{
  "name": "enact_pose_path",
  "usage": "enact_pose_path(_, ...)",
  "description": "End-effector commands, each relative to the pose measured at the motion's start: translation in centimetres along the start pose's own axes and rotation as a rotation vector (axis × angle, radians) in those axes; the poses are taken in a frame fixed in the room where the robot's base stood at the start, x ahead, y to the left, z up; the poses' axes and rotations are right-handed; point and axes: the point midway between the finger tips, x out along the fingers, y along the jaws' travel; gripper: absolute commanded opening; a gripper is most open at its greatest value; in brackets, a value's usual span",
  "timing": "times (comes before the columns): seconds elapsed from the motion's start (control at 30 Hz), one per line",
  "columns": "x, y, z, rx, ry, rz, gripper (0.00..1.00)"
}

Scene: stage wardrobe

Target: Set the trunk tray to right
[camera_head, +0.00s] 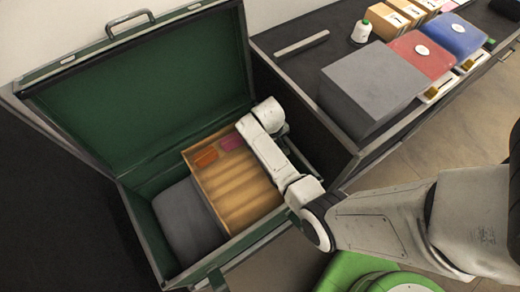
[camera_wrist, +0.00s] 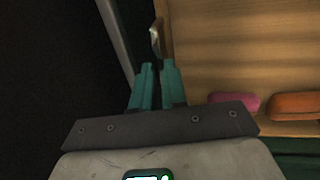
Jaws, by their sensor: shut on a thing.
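The open green trunk (camera_head: 137,225) stands at the left of the head view with its lid raised. The wooden trunk tray (camera_head: 238,190) sits across its right part, close to the right wall; any gap there is hidden by my arm. The tray also fills the right of the wrist view (camera_wrist: 240,50). My gripper (camera_wrist: 157,68) is at the tray's edge, its teal fingers shut on a small metal tray handle (camera_wrist: 155,40). In the head view my arm covers the fingers.
An orange item (camera_head: 205,157) and a pink item (camera_head: 231,141) lie in the tray's far end. A dark grey padded thing (camera_head: 187,222) fills the trunk's left part. A dark bench (camera_head: 300,72) at the right bears a grey box (camera_head: 371,88) and red and blue boxes.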

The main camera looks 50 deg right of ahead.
Motion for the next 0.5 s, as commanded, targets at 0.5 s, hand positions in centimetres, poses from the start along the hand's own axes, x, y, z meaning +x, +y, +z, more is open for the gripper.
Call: enact_pose_path(0.5, 0.7, 4.0, -0.1, 0.0, 0.004, 0.002, 0.0)
